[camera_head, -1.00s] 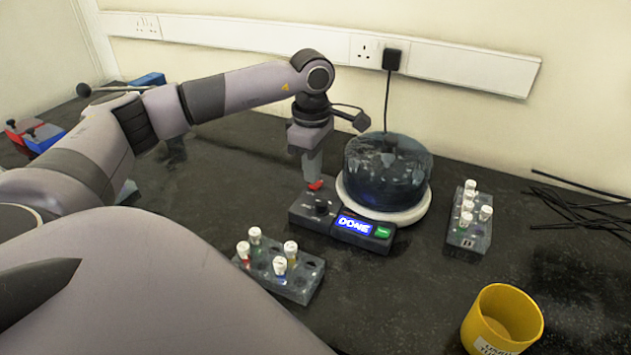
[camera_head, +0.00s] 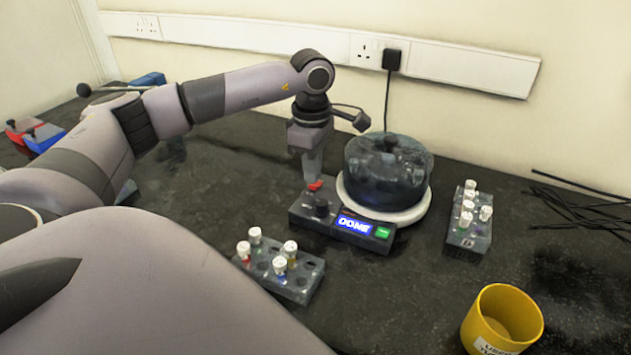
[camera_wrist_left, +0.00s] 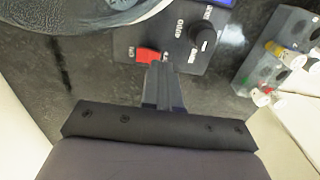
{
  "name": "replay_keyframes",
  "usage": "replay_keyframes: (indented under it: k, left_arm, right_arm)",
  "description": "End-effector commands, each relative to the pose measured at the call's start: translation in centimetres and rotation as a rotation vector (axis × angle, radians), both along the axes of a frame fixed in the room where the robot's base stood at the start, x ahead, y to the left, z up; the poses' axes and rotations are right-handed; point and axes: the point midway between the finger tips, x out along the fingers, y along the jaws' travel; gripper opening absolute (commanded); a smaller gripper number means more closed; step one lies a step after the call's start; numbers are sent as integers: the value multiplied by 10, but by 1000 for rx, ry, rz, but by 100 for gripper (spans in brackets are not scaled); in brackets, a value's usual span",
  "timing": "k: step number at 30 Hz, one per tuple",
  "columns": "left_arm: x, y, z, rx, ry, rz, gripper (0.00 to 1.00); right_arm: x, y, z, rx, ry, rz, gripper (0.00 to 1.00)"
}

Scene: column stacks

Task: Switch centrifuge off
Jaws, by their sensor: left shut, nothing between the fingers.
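The centrifuge (camera_head: 387,172) has a dark translucent lid on a white round base, with a control panel (camera_head: 295,211) at its front left. Its blue display (camera_head: 354,224) is lit and appears to read DONE, with a green button (camera_head: 382,232) beside it. A red switch (camera_head: 315,186) and a black knob (camera_head: 321,206) sit on the panel; the switch also shows in the left wrist view (camera_wrist_left: 148,55). My left gripper (camera_head: 312,177) is shut and empty, pointing down right at the red switch. I cannot tell whether its tips touch it. My right gripper is not in view.
A tube rack (camera_head: 300,287) with white-capped tubes stands in front of the panel. Another rack (camera_head: 467,236) stands right of the centrifuge. A yellow cup (camera_head: 527,322) is at the lower right. Black rods (camera_head: 580,205) lie at the far right.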

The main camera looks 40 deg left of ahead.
Motion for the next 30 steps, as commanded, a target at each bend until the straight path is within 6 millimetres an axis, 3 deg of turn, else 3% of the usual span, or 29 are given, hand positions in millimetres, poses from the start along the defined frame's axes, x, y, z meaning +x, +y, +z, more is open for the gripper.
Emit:
replay_keyframes:
  k: [30]
  left_arm:
    - [0,0,-12,0,0,0,0]
  right_arm:
    - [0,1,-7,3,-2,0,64]
